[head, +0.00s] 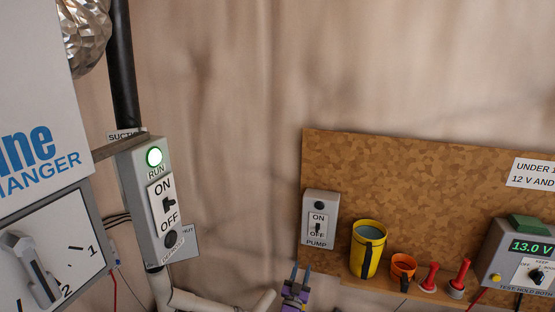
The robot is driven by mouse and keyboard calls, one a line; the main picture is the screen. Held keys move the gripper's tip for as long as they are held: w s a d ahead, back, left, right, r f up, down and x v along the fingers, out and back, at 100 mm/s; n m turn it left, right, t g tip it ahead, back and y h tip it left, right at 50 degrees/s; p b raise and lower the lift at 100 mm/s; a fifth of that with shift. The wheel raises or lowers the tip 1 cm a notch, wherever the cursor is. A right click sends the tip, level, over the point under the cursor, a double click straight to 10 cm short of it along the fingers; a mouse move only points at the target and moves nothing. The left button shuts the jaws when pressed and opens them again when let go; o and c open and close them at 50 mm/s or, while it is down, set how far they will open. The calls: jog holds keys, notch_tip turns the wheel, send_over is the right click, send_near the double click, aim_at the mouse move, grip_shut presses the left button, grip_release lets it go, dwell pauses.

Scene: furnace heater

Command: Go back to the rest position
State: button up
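My gripper (301,270) shows at the bottom edge, purple with two dark fingers pointing up. A narrow gap shows between the fingertips, and I see nothing held there. It is below the grey pump switch box (320,219) in the picture and appears apart from it. The rest of my arm is out of view.
The right board (420,180) carries a yellow cup (368,249), an orange cup (403,267), red plungers (430,277) and a 13.0 V meter (515,258).

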jog(key=w+a+r+g+y, duration=0.3)
jog(key=a+r+g+y, duration=0.3)
jog(key=a+r+y, duration=0.15)
jog(key=s+a+r+n+g+y+b, duration=0.1)
jog(key=s+r+n+g, duration=0.2)
jog(key=s, duration=0.4)
jog(key=s+r+n+g+y, duration=0.1)
jog(key=s+r+g+y, duration=0.15)
jog(key=s+r, duration=0.45)
jog(key=s+d+r+g+h, duration=0.1)
jog(key=s+d+g, duration=0.3)
jog(key=s, duration=1.2)
jog(key=s+d+r+n+g+h, duration=0.1)
jog(key=s+d+g, duration=0.2)
jog(key=s, duration=1.4)
jog(key=s+d+r+g+h+b, duration=0.1)
jog(key=s+d+g, duration=0.3)
jog(key=s, duration=1.3)
jog(key=shift+s+d+r+g, duration=0.25)
jog(key=shift+d+r+g, duration=0.1)
jog(key=shift+d, duration=0.9)
